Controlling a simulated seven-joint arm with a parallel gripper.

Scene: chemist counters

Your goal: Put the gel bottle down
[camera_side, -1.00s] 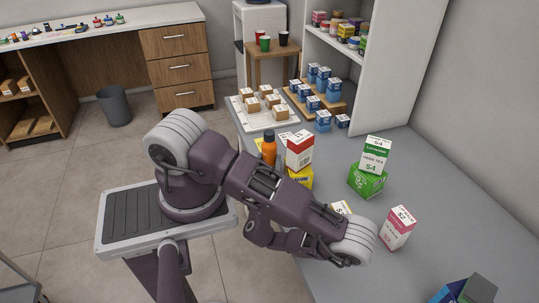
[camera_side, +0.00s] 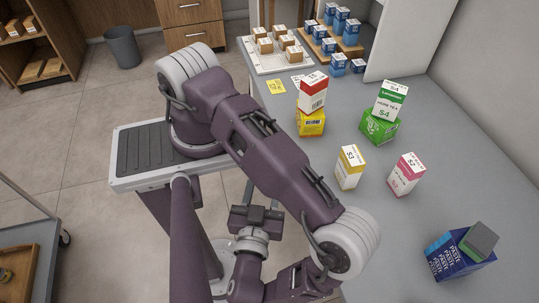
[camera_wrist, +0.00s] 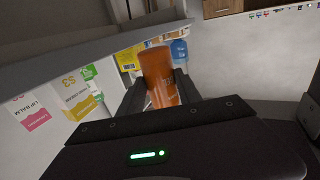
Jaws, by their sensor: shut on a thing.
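The gel bottle appears to be the orange bottle (camera_wrist: 160,78) in the wrist view. It sits between the two dark fingers of my gripper (camera_wrist: 161,90), which is shut on it. In the side view my gripper (camera_side: 257,213) shows only in part, under my upper arm link, at the front side of the counter. The bottle is hidden in that view. I cannot tell from these frames how high it is held.
On the grey counter (camera_side: 330,215) stand a red-white box on a yellow carton (camera_side: 311,122), a green-white box on a green carton (camera_side: 378,127), a yellow-white box (camera_side: 349,167), a pink-white box (camera_side: 405,174) and a blue paste carton (camera_side: 455,255). A yellow label (camera_side: 275,87) lies near the edge.

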